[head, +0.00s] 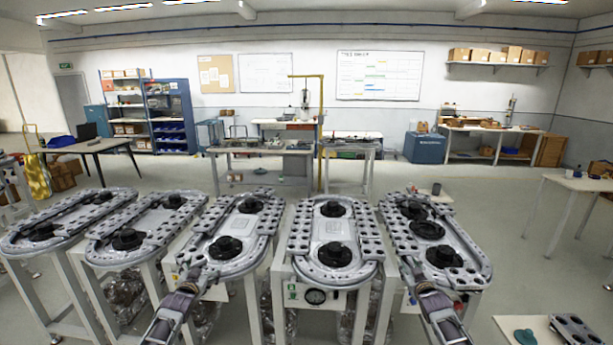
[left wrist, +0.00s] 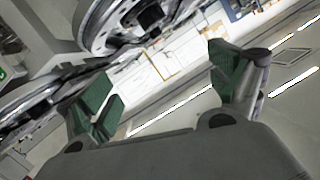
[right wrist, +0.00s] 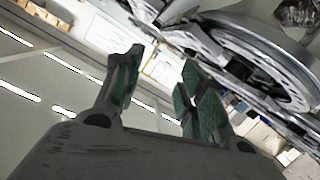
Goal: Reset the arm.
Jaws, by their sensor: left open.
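My left gripper (head: 200,272) is at the near left edge of the middle ring track (head: 262,232). In the left wrist view its green-padded fingers (left wrist: 158,88) are spread with nothing between them. My right gripper (head: 413,275) is at the near left edge of the rightmost ring track (head: 466,240). In the right wrist view its fingers (right wrist: 160,88) are apart and empty. Both arms rise from the bottom edge of the head view. Whether either gripper touches a track cannot be told.
More ring tracks (head: 22,243) on white frames stand side by side, carrying black round hubs (head: 333,255). Workbenches (head: 262,150) and a blue shelf (head: 168,115) stand behind. A white table (head: 580,182) is at right. Open floor (head: 480,160) lies behind the tracks.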

